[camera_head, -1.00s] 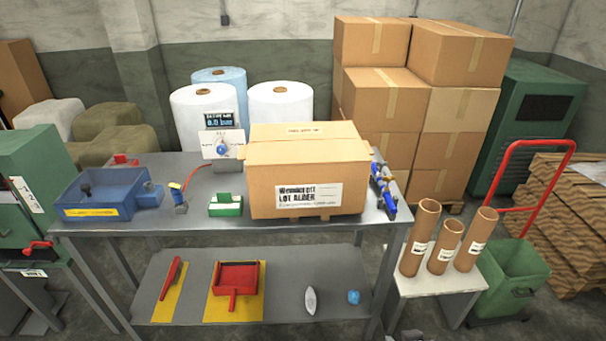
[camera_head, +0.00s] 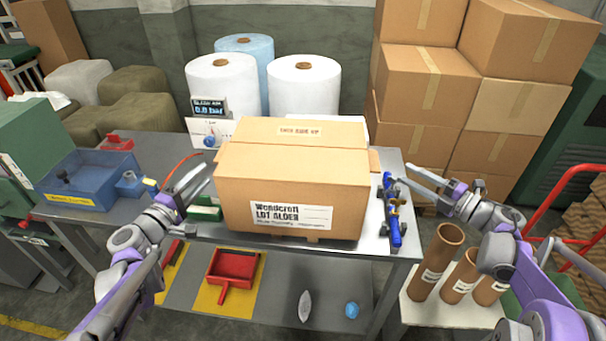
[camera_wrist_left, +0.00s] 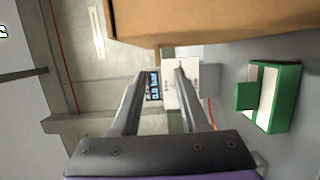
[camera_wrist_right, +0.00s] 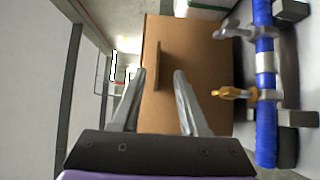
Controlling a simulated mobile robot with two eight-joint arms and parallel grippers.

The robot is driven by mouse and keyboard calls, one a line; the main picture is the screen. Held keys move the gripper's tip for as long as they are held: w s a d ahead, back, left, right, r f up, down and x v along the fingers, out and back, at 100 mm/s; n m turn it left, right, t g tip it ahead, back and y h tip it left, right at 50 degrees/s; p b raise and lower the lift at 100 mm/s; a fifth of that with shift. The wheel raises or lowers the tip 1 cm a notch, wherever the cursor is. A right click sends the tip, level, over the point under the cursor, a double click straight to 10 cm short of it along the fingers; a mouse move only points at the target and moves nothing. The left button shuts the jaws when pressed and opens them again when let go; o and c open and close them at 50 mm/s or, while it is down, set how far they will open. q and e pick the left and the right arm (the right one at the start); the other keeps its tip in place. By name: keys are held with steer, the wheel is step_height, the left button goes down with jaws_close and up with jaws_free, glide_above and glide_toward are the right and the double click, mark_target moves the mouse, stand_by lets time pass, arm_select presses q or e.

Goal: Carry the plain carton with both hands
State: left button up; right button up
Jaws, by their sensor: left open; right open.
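The plain carton (camera_head: 291,190) stands upright on the grey workbench (camera_head: 340,253), with a white label on its front and tape on its closed top. My left gripper (camera_head: 195,178) is open and empty beside the carton's left side. In the left wrist view the carton (camera_wrist_left: 200,18) lies off to one side of the open fingers (camera_wrist_left: 162,80). My right gripper (camera_head: 425,180) is open and empty, to the right of the carton and apart from it. In the right wrist view the carton's side (camera_wrist_right: 190,100), with a projecting flap or handle, lies beyond the open fingers (camera_wrist_right: 160,82).
Blue valve piping (camera_head: 393,215) stands on the bench between the carton and my right gripper. A green-and-white box (camera_wrist_left: 270,95) sits near the carton's left side. A blue tray (camera_head: 90,180) and a gauge display (camera_head: 209,120) are further left. Cardboard tubes (camera_head: 437,262) stand at front right.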

mark_target(377, 159)
steer(key=shift+w+f, duration=0.1)
steer(key=shift+w, duration=0.05)
arm_select(q)
steer(key=x, duration=1)
steer(key=shift+w+d+r, duration=0.1)
arm_select(e)
steer(key=x, duration=1)
steer(key=shift+a+r, duration=0.3)
steer(key=shift+a, duration=0.15)
arm_select(q)
jaws_close()
arm_select(e)
jaws_close()
